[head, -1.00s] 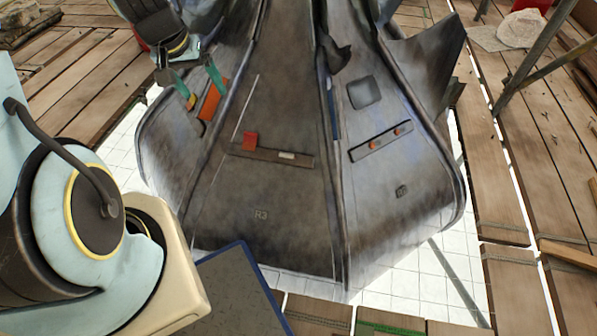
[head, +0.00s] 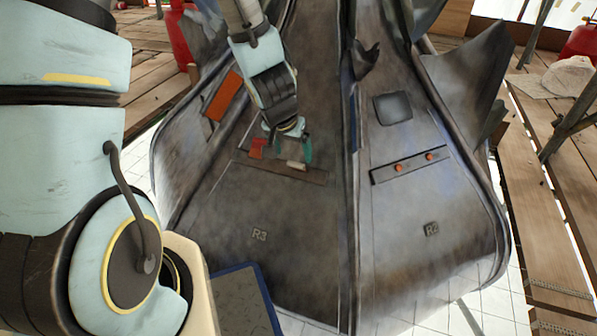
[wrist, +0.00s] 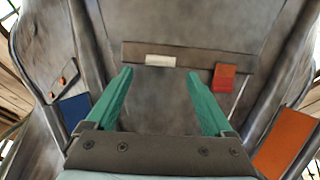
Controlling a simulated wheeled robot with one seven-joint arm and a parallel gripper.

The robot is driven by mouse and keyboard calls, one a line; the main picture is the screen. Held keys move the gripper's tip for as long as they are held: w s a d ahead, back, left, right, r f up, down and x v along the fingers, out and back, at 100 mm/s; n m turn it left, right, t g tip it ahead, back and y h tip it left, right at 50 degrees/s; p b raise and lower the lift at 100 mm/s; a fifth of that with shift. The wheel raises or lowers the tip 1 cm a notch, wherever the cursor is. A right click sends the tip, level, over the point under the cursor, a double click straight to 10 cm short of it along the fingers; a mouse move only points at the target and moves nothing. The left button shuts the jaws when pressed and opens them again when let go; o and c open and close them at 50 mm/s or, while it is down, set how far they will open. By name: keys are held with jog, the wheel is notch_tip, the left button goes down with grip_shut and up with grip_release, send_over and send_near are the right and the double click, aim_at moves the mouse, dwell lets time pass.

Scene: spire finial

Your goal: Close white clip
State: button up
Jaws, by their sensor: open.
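The white clip (head: 297,165) is a small pale bar on a dark strip (head: 312,176) across the panel marked R3. It also shows in the wrist view (wrist: 160,61), just past and between my fingertips. A red clip (head: 257,148) sits at the strip's other end, and it shows to the right of the white clip in the wrist view (wrist: 223,78). My gripper (head: 289,149) is open and empty, with green fingers, close to the white clip. In the wrist view my gripper (wrist: 158,75) shows a gap between the fingers and no visible hold. I cannot tell whether they touch the clip.
An orange panel (head: 222,97) lies left of the strip. A dark hook-like piece (head: 366,58) stands on the ridge. Wooden planks (head: 550,215) surround the spire.

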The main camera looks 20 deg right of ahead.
aim_at(296, 163)
jog(key=b+x, duration=0.3)
jog(key=x, duration=0.5)
jog(key=shift+f, duration=0.35)
jog(key=shift+c, duration=0.3)
jog(key=c, duration=1.3)
jog(key=shift+r, duration=0.15)
